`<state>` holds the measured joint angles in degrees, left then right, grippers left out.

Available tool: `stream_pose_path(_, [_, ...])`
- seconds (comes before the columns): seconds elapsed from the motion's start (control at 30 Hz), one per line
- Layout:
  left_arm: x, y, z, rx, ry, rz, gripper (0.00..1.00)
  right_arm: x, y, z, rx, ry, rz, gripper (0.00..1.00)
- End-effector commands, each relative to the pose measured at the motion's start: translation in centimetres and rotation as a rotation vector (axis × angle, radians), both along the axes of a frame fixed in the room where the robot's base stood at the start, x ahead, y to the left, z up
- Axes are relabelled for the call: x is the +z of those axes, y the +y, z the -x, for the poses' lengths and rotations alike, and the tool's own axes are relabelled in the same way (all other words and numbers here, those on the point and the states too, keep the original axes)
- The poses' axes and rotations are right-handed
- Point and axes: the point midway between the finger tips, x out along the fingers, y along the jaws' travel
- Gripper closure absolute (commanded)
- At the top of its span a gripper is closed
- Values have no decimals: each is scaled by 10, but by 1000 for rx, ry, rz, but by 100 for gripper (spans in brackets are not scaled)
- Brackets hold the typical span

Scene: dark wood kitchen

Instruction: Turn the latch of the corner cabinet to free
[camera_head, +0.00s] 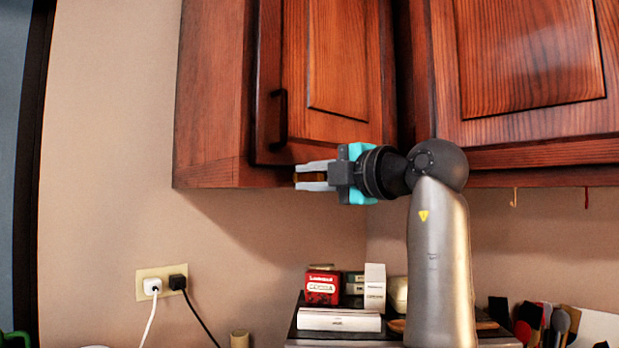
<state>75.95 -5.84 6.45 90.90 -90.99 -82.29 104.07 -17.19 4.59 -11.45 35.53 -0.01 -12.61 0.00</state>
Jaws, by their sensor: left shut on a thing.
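The wooden corner cabinet (218,100) hangs on the wall, and its door (335,60) with a dark vertical handle (281,120) is closed. My left gripper (299,177) is level with the cabinet's lower edge, just below the door and right of the handle's foot. Its two grey fingers point left, one above the other, and are shut on a small brown-gold piece, which looks like the latch (309,177). The fingers cover most of this piece, so its turn angle is hard to tell. My right gripper is not in view.
A second wall cabinet (530,70) adjoins at the right, with small hooks (514,197) under it. Below are boxes, including a red cocoa box (322,287), and utensils (560,322). A wall outlet (160,280) holds two plugs. The wall left of the cabinet is clear.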

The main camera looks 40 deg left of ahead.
Motion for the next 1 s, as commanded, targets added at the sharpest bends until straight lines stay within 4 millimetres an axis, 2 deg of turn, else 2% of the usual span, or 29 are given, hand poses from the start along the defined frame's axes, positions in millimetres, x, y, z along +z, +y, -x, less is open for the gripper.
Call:
stream_pose_path(0.1, [-1, 0, 0, 1, -3, 3, 100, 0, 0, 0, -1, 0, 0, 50])
stream_pose_path(0.13, [-1, 0, 0, 1, -3, 3, 77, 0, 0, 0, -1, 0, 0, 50])
stream_pose_path(0.4, [-1, 0, 0, 0, -1, 2, 49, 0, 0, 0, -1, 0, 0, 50])
stream_pose_path(0.63, [0, -1, 0, 0, 0, 1, 49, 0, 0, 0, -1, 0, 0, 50])
stream_pose_path(0.77, [-1, -9, 0, -1, 0, 1, 49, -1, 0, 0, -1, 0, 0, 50])
stream_pose_path(0.87, [-1, -24, 1, -4, -1, 0, 49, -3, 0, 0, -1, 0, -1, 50])
stream_pose_path(1.0, [-1, -56, 4, -5, -1, 0, 49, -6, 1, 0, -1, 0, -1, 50])
